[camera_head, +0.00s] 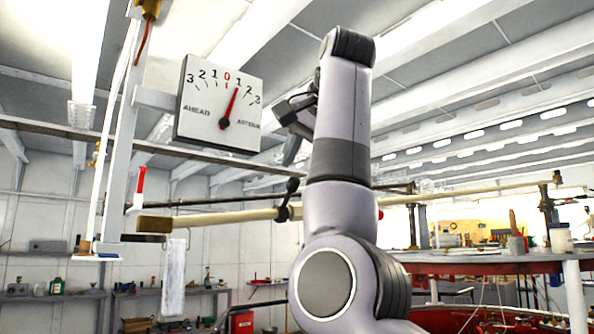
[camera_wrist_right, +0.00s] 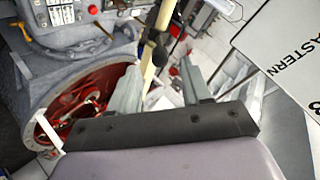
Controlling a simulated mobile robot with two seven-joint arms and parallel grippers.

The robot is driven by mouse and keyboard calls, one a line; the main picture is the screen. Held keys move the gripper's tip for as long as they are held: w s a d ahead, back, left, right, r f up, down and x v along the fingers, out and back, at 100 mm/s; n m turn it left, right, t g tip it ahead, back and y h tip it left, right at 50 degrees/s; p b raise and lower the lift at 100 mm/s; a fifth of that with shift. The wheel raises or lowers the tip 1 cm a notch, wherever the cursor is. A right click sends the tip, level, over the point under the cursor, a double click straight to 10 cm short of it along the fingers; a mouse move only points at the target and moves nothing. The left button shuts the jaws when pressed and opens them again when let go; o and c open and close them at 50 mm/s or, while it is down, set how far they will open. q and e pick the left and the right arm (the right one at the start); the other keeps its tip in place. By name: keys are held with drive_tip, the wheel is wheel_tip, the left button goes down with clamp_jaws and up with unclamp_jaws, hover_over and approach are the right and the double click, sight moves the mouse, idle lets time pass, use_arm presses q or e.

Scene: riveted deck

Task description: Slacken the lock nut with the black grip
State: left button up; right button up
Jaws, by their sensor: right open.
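A black collar with a round black grip (camera_head: 291,187) sits on a long cream rod (camera_head: 232,217); I take it to be the lock nut. In the right wrist view a black knob on the rod (camera_wrist_right: 155,50) shows between and beyond my finger tips. My right gripper (camera_head: 291,150) is partly hidden behind my own arm in the head view, above the black grip and apart from it. In the wrist view its two grey fingers (camera_wrist_right: 164,78) stand apart with nothing clasped between them. My left gripper is in neither view.
A white dial plate (camera_head: 220,104) marked AHEAD and ASTERN hangs close left of my right gripper. A red-handled lever (camera_head: 140,188) stands farther left. A round red-rimmed table (camera_head: 480,262) is at right. The wrist view shows grey machinery with a red opening (camera_wrist_right: 85,100).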

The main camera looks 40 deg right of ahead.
sight(297, 179)
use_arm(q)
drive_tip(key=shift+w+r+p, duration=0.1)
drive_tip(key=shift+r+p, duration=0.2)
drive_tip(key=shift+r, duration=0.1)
use_arm(e)
drive_tip(key=shift+x, duration=1.5)
clamp_jaws()
